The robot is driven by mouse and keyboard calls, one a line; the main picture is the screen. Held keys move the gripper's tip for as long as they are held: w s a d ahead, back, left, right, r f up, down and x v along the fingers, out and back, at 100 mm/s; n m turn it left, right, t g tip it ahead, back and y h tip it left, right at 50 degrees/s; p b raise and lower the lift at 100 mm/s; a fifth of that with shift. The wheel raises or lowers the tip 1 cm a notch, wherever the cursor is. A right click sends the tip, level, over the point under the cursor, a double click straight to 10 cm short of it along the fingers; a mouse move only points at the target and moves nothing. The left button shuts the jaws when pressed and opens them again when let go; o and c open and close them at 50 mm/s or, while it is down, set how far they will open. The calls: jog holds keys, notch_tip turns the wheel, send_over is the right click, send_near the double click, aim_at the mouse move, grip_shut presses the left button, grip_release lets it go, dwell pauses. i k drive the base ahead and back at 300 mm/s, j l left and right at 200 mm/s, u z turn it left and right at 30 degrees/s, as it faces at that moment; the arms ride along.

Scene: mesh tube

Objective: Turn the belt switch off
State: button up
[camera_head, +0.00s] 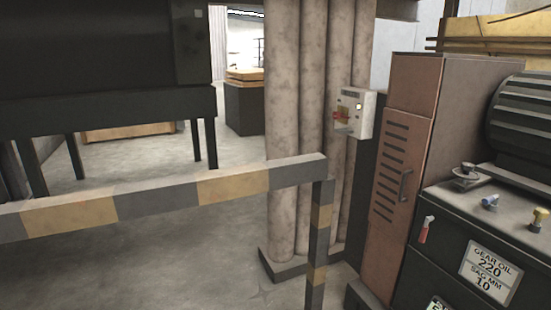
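A small pale switch box (354,113) is fixed at the right side of the ribbed column, at about mid-height. A red switch handle (342,117) sticks out from its front and looks roughly level. A small yellowish spot shows near the box's upper right. Lettering on the box is too small to read. My gripper is not in view, and nothing touches the switch.
A striped barrier rail (160,197) with a post (319,240) crosses in front of the column (298,110). A brown vented cabinet (405,150) and a dark gear-oil machine (470,235) stand at right. A black table (110,105) stands behind the rail.

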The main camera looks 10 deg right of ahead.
aim_at(336, 115)
jog(key=i+j+u, duration=0.1)
jog(key=i, duration=0.5)
jog(key=i+j+u, duration=0.1)
jog(key=i+j, duration=0.2)
jog(key=i, duration=0.25)
jog(key=i+l+u, duration=0.1)
jog(key=i+l, duration=0.15)
jog(key=i, duration=0.25)
jog(key=i+l+u, duration=0.1)
jog(key=i+l, duration=0.2)
jog(key=i, duration=0.2)
jog(key=i+l, duration=0.15)
jog(key=l, duration=0.15)
jog(key=i+l, duration=0.1)
jog(key=l, duration=0.25)
